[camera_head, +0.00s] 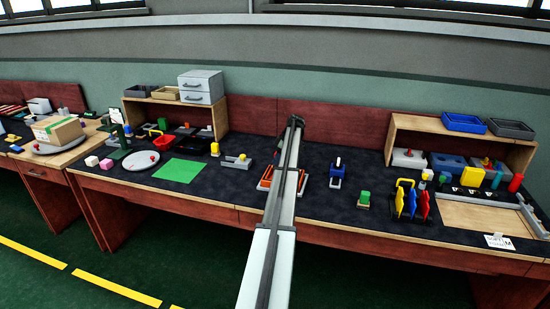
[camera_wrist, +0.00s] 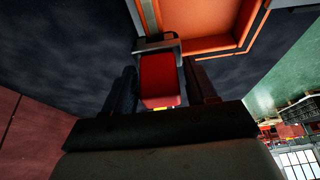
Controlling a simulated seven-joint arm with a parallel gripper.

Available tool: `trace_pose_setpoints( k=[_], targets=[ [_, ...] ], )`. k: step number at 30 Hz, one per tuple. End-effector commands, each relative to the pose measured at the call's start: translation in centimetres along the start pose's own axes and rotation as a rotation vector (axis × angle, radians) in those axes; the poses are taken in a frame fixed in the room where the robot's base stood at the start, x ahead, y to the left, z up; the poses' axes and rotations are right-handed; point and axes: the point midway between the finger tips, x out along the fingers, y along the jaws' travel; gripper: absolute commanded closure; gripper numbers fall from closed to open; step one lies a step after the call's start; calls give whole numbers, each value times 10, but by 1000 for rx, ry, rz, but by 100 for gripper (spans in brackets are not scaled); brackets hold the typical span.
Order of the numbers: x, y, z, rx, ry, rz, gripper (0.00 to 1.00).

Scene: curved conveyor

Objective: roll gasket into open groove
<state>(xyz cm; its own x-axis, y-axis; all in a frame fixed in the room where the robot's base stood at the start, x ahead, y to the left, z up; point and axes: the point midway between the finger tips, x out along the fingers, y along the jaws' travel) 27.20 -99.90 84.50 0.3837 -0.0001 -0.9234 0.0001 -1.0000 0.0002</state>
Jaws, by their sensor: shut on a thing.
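In the wrist view my gripper (camera_wrist: 162,88) has its two dark fingers on either side of a red handle (camera_wrist: 159,78) and is shut on it. A grey metal bracket sits at the handle's far end, by an orange panel (camera_wrist: 195,18). I cannot tell whether the tool touches the panel. A thin dark line (camera_wrist: 256,36) runs along the panel's right side; I cannot tell whether it is gasket or groove. In the head view the orange-edged fixture (camera_head: 265,179) shows partly on both sides of my arm, which hides its middle and my gripper.
On the dark bench, a blue-handled tool (camera_head: 337,170) and a green block on a base (camera_head: 364,198) stand right of the arm. A wooden shelf (camera_head: 455,132) stands at right.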

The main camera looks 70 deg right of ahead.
Motion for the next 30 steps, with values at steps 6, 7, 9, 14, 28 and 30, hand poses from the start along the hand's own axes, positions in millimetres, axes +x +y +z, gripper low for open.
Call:
trace_pose_setpoints(
  k=[6, 7, 9, 14, 28, 30],
  targets=[
    [-8, 0, 20, 2, -1, 0, 72],
    [-9, 0, 22, 2, -1, 0, 72],
    [-12, 0, 28, 1, 0, 1, 72],
    [-17, 0, 41, 1, -1, 1, 72],
    [-34, 0, 80, 2, -1, 0, 72],
    [-36, 0, 86, 2, -1, 0, 72]
  ],
)
